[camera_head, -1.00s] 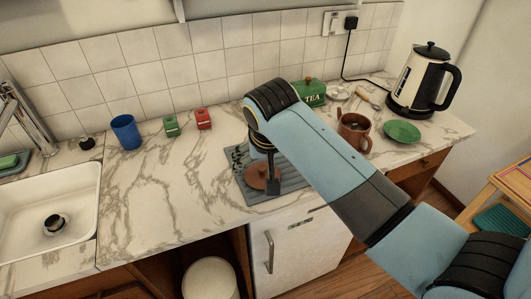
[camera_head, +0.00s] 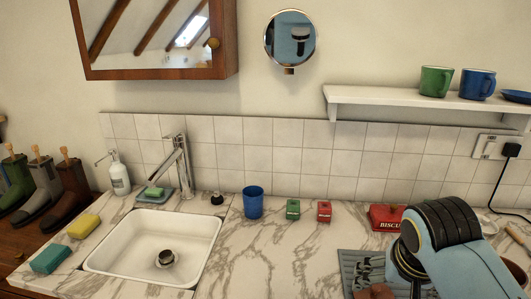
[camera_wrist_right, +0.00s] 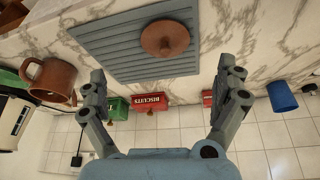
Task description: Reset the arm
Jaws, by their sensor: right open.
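My right arm, light blue with black bands, comes in at the lower right of the head view. Its gripper (camera_head: 416,286) points down over the ribbed grey mat (camera_head: 350,264); its lower end is cut off or hidden there. In the right wrist view the gripper (camera_wrist_right: 163,72) is open and empty, its two fingers wide apart. Beyond the fingertips a round brown lid-like piece with a knob (camera_wrist_right: 165,38) lies on the grey mat (camera_wrist_right: 105,45). My left arm does not show in any view.
A red biscuit tin (camera_head: 382,217) stands behind the gripper. A blue cup (camera_head: 253,202), small green (camera_head: 293,210) and red (camera_head: 324,212) items line the back. A brown mug (camera_wrist_right: 48,82) is near one finger. The sink (camera_head: 150,248) is left; bare marble lies between.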

